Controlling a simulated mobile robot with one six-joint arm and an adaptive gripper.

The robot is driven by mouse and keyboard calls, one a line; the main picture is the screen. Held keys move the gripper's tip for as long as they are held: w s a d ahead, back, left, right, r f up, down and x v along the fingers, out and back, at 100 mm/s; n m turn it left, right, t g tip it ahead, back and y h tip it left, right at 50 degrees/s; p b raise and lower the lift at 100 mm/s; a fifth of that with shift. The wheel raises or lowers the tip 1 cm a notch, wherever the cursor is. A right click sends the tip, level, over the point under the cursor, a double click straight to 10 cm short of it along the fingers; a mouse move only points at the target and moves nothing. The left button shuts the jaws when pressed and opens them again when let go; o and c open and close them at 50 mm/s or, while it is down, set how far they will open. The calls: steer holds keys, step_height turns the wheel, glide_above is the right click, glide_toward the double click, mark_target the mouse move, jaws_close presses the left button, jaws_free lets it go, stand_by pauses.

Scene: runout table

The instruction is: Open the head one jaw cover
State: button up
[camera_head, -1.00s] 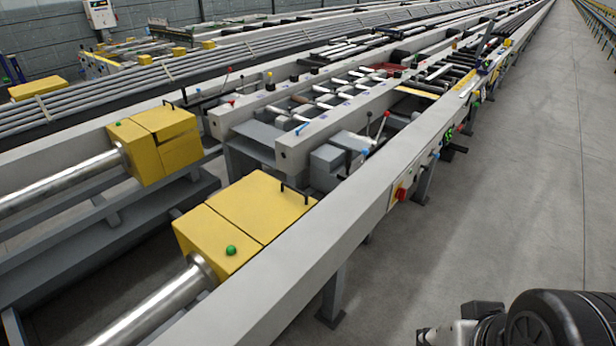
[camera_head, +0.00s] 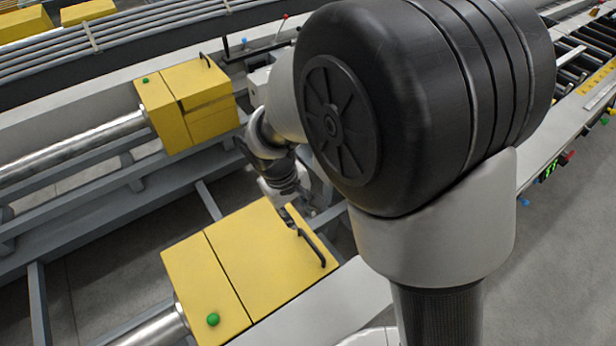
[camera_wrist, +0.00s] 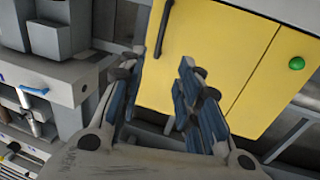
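The nearer yellow jaw cover (camera_head: 262,262) looks shut, its top flat and a thin seam beside the fixed yellow end (camera_head: 203,275), which bears a green knob. Its black bar handle (camera_head: 314,250) runs along the right edge. The cover also fills the upper wrist view (camera_wrist: 215,50), with the handle (camera_wrist: 165,28) at top left. My gripper (camera_wrist: 160,88) is open and empty, its fingers spread; the handle lies ahead, roughly in line with the gap. In the head view my gripper (camera_head: 290,216) is close to the handle; contact cannot be told.
A second yellow jaw box (camera_head: 185,105) with a green knob and handle stands behind, also shut. Grey machine beams (camera_head: 120,190) run between the boxes. My arm hides much of the table at the right. A grey block with a blue-handled lever (camera_wrist: 35,90) shows left in the wrist view.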

mark_target(310, 242)
steer(key=d+f+b, duration=0.1)
steer(key=f+b, duration=0.1)
steer(key=f, duration=0.3)
steer(key=w+f+b, duration=0.1)
steer(key=f, duration=0.5)
steer(key=d+f+b, duration=0.1)
steer(key=f+b, duration=0.1)
steer(key=f, duration=0.4)
steer(key=shift+w+d+b, duration=0.3)
steer(key=shift+d+b, duration=0.05)
steer(key=shift+c, duration=0.5)
jaws_close()
